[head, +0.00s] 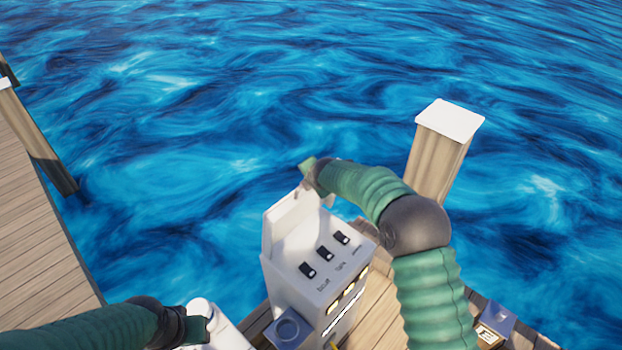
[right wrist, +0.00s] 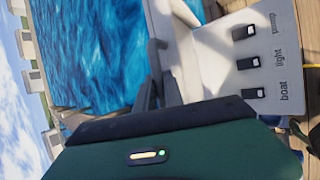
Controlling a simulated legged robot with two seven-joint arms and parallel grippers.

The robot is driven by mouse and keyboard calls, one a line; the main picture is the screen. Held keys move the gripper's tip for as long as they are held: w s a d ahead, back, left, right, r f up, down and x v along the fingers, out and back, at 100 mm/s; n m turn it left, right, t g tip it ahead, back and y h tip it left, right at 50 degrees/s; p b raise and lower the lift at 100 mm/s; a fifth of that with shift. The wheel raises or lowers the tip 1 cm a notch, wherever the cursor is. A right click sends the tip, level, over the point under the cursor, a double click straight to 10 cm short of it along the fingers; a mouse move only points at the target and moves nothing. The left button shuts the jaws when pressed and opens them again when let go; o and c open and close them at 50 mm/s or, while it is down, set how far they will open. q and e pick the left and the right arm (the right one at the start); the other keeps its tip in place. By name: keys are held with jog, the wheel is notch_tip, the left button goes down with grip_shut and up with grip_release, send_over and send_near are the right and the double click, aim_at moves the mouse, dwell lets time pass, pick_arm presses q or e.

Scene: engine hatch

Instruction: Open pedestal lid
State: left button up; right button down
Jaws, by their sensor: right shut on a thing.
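The white pedestal (head: 305,290) stands on the dock, with three black switches on its top panel (head: 325,255). The switches also show in the right wrist view, labelled boat, light and pump. The pedestal lid (head: 287,222) stands raised at the far edge of the panel, and its white inner face shows in the right wrist view (right wrist: 205,75). My right gripper (head: 308,176) is at the top of the lid, shut on its edge; its dark fingers (right wrist: 153,72) show beside the lid. My left gripper (head: 203,328) is low at the left, by a white cylinder; its jaw opening is unclear.
A wooden post with a white cap (head: 450,120) rises behind my right arm. A wooden walkway (head: 35,225) runs along the left. Water fills the space beyond the pedestal. A small grey box (head: 493,322) sits at the lower right on the planks.

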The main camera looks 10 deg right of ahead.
jog(key=shift+f, duration=0.1)
dwell(0.3)
jog(key=c, duration=1.5)
grip_release()
jog(key=shift+a, duration=0.1)
jog(key=shift+o, duration=0.2)
jog(key=shift+s, duration=0.1)
jog(key=shift+s+r, duration=0.15)
jog(key=shift+r, duration=0.05)
jog(key=b+v, duration=0.3)
jog(key=v, duration=1.3)
jog(key=shift+r+b, duration=0.2)
jog(key=shift+b, duration=0.1)
